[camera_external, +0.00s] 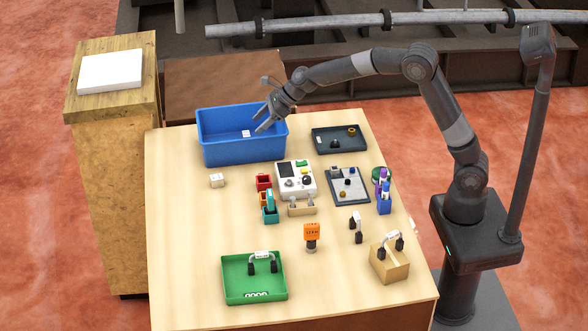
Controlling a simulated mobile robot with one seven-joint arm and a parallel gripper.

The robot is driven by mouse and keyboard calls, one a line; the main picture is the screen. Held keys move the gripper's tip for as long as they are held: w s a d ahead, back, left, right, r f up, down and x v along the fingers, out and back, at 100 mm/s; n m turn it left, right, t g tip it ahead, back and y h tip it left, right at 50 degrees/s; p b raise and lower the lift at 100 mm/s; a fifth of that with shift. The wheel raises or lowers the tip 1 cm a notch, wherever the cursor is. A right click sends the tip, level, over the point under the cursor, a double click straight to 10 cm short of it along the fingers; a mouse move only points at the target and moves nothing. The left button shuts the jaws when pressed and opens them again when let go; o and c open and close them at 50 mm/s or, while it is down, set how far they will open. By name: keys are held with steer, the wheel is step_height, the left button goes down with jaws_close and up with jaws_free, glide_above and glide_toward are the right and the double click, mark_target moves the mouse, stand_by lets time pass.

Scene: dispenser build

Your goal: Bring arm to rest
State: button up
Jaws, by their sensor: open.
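My gripper (265,116) is open and empty. It is above the right part of the blue bin (245,151), with its fingers pointing down and left. My arm reaches in from the right side of the table, bent high at the elbow. A small white piece (246,133) lies inside the blue bin, left of the fingers. I cannot tell how far the fingertips are above the bin floor.
A wooden stand (112,130) is at left.

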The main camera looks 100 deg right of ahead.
stand_by(0.4)
steer(key=s+a+r+n+g+y, duration=0.1)
steer(key=s+a+r+n, duration=0.4)
steer(key=s+a+n, duration=0.5)
steer(key=s+a+r+n+g+y, duration=0.1)
steer(key=s+a+r+n, duration=0.4)
steer(key=s+a+n, duration=0.45)
steer(key=s+a+f+n, duration=0.1)
steer(key=s+a+n, duration=0.2)
steer(key=s+n, duration=0.2)
steer(key=s+a+f+n+g+h, duration=0.1)
steer(key=s+a+f+n, duration=0.1)
steer(key=s+n, duration=0.4)
steer(key=s+a+f+n+h, duration=0.1)
steer(key=s+a+n, duration=0.3)
steer(key=s, duration=0.6)
steer(key=shift+a+f+n, duration=0.15)
steer(key=shift+a+n, duration=0.1)
steer(key=shift+n, duration=0.5)
